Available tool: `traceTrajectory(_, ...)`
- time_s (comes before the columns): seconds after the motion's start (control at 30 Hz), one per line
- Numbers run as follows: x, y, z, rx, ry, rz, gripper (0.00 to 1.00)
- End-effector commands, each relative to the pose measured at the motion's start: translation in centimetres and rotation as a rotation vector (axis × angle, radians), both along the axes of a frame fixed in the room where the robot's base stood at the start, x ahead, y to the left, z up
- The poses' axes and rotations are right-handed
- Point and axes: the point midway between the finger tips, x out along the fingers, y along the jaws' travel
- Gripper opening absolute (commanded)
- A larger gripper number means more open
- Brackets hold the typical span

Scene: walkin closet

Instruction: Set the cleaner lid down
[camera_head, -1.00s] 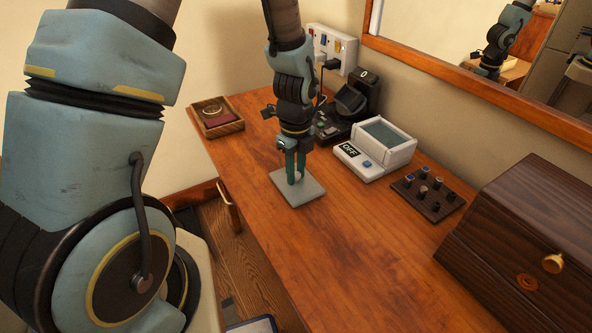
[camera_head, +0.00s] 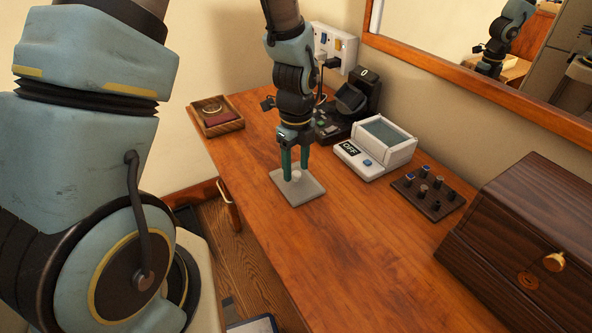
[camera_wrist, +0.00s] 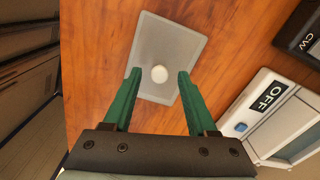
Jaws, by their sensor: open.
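The cleaner lid is a flat grey rectangular plate (camera_head: 297,194) with a round pale knob in its middle. It lies flat on the wooden tabletop near the left edge. It also shows in the wrist view (camera_wrist: 172,45), with its knob (camera_wrist: 159,74) between and just beyond my fingertips. My gripper (camera_head: 296,177) is above the lid, with its two green fingers pointing down on either side of the knob. The fingers are spread and apart from the knob in the wrist view (camera_wrist: 158,76). The cleaner (camera_head: 375,150), a white box with an OFF display and a blue button, stands open-topped to the right.
A black device (camera_head: 350,108) stands behind my gripper, below a wall socket (camera_head: 333,50). A wooden tray (camera_head: 217,115) is at the far left. A dark rack (camera_head: 428,192) and a dark wooden box (camera_head: 525,240) are at right. The front tabletop is clear.

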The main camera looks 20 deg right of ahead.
Motion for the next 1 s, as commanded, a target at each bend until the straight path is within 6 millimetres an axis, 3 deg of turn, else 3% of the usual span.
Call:
traceTrajectory(0.3, 0.2, 0.0, 6.6, -0.004, -0.005, 0.001, 0.58)
traceTrajectory(0.5, 0.1, 0.0, 9.5, -0.003, -0.004, 0.001, 0.58)
traceTrajectory(0.83, 0.2, 0.3, 10.5, 0.0, -0.002, 0.024, 0.58)
traceTrajectory(0.93, 0.8, 1.9, 10.7, -0.004, -0.009, 0.163, 0.58)
traceTrajectory(1.0, 1.6, 4.0, 11.0, -0.009, -0.017, 0.356, 0.58)
